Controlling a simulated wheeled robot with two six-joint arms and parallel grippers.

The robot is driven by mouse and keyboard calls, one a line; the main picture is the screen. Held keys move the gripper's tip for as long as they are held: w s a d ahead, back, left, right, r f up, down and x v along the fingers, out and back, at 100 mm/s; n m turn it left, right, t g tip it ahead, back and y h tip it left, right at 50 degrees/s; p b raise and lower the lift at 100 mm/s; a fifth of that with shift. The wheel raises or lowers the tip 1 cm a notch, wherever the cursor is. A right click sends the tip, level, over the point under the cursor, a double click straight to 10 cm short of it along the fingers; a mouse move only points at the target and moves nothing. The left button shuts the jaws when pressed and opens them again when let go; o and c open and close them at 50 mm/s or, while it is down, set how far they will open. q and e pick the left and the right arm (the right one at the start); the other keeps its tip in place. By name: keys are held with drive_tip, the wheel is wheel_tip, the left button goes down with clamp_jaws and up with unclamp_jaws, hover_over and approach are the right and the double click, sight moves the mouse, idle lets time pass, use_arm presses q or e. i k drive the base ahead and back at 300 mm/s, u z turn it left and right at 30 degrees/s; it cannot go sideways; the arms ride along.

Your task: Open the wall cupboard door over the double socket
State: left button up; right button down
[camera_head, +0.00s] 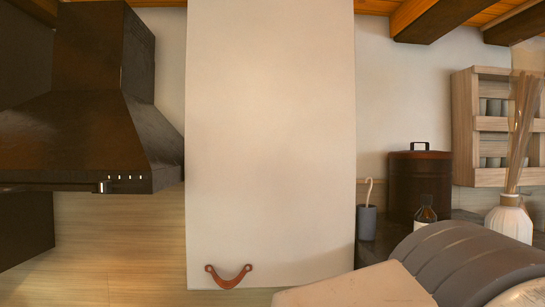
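A tall white wall cupboard door (270,130) fills the middle of the view and looks shut. A brown leather pull (229,278) hangs as a curved strap from two fixings near the door's bottom left corner. I do not see a double socket in this view; the wall below the door is mostly out of frame. Neither gripper shows, so I cannot tell where they are relative to the pull.
A dark range hood (90,135) stands left of the door. To the right are a dark lidded canister (419,184), a small cup (366,222), a brown bottle (425,213), a white reed vase (509,218) and a wooden wall shelf (466,130).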

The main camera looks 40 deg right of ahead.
sight(270, 139)
drive_tip(key=z, duration=1.25)
